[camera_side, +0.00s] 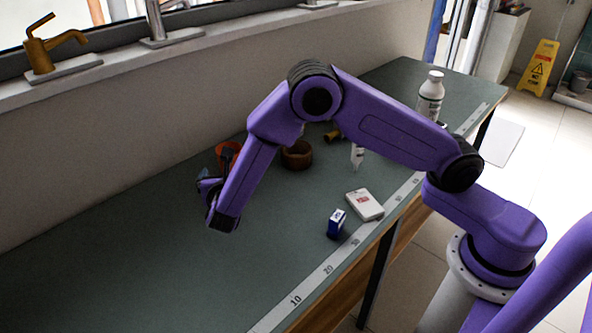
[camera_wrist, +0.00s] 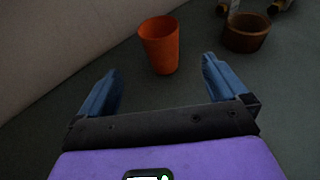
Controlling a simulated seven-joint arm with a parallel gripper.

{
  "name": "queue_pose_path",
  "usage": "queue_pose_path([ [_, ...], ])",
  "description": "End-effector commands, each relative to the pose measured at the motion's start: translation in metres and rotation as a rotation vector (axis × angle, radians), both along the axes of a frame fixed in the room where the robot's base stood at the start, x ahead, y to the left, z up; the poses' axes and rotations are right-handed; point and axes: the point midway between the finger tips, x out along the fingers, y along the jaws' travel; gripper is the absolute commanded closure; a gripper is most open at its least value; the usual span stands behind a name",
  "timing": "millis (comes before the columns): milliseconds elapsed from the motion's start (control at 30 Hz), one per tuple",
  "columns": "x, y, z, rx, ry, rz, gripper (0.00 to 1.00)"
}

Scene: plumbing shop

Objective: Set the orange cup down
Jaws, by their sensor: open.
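The orange cup (camera_wrist: 160,45) stands upright on the green bench top in the wrist view, ahead of my gripper (camera_wrist: 162,85). The blue fingers are spread wide and nothing is between them. The cup is beyond the fingertips, apart from them. In the side view the orange cup (camera_side: 228,152) is partly hidden behind my arm, near the wall side of the bench. My gripper (camera_side: 203,181) is low over the bench there, its fingers mostly hidden by my wrist.
A brown wooden bowl (camera_side: 297,154) sits right of the cup, with a brass fitting (camera_side: 334,136) behind it. A white tube (camera_side: 357,156), a white box (camera_side: 364,204), a small blue box (camera_side: 336,223) and a white bottle (camera_side: 430,95) stand farther right. The bench's left part is clear.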

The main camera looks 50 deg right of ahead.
Motion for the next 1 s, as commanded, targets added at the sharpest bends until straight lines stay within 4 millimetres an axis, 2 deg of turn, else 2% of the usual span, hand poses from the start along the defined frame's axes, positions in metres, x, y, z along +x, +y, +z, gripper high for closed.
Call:
queue_pose_path([
  [200,-0.005,-0.004,0.006,0.033,0.001,-0.022,0.0],
  [267,-0.013,-0.01,0.013,0.074,0.006,-0.053,0.0],
  [367,-0.037,-0.024,0.028,0.187,0.02,-0.134,0.0],
  [633,-0.133,-0.069,0.062,0.577,0.08,-0.422,0.0],
  [1000,-0.283,-0.113,0.084,1.086,0.203,-0.86,0.0],
])
